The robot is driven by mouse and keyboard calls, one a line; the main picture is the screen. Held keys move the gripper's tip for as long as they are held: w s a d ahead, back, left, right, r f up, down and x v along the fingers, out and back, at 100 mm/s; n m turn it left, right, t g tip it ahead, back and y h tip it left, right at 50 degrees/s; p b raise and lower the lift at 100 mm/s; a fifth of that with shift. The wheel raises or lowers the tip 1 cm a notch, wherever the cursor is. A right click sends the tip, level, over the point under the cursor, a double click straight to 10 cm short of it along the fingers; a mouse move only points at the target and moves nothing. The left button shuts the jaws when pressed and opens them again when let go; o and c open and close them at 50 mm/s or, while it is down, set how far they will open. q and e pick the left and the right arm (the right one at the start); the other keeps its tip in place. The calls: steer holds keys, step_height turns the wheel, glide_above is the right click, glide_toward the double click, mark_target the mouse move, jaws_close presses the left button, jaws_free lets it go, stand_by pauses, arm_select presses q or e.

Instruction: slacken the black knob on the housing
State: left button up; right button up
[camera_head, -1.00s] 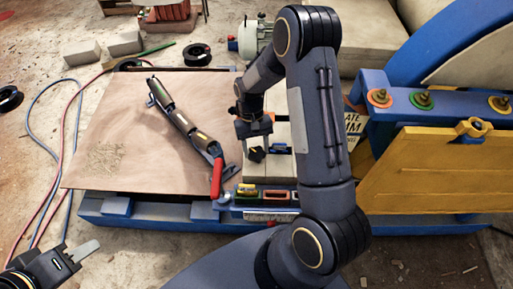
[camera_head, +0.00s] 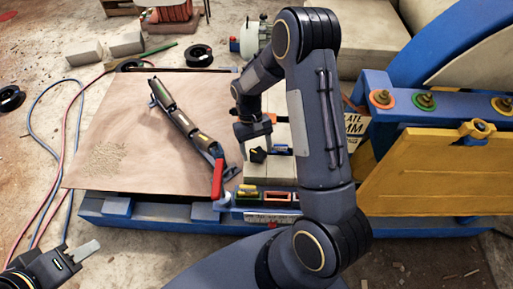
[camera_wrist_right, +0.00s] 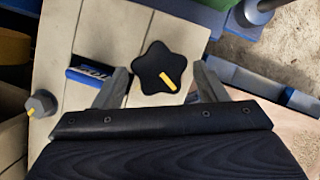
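The black knob (camera_head: 257,155) is star-shaped with a yellow mark and sits on the pale housing (camera_head: 283,170). In the right wrist view the knob (camera_wrist_right: 163,74) lies just beyond and between the fingertips of my right gripper (camera_wrist_right: 160,88). That gripper is open, one finger on each side, and holds nothing. In the head view my right gripper (camera_head: 256,140) is over the housing, close to the knob. I cannot tell whether a finger touches it. My left gripper (camera_head: 85,250) is at the lower left, away from the housing; its finger opening is unclear.
A blue-labelled part (camera_wrist_right: 90,75) and a grey knob with a yellow mark (camera_wrist_right: 40,103) are near the black knob. A red-handled bar (camera_head: 190,130) lies on the brown sheet (camera_head: 110,140). The yellow plate (camera_head: 435,175) stands to the right.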

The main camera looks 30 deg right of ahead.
steer(key=shift+o, duration=0.4)
steer(key=v, duration=0.7)
steer(key=shift+r, duration=0.35)
steer(key=shift+w, duration=0.15)
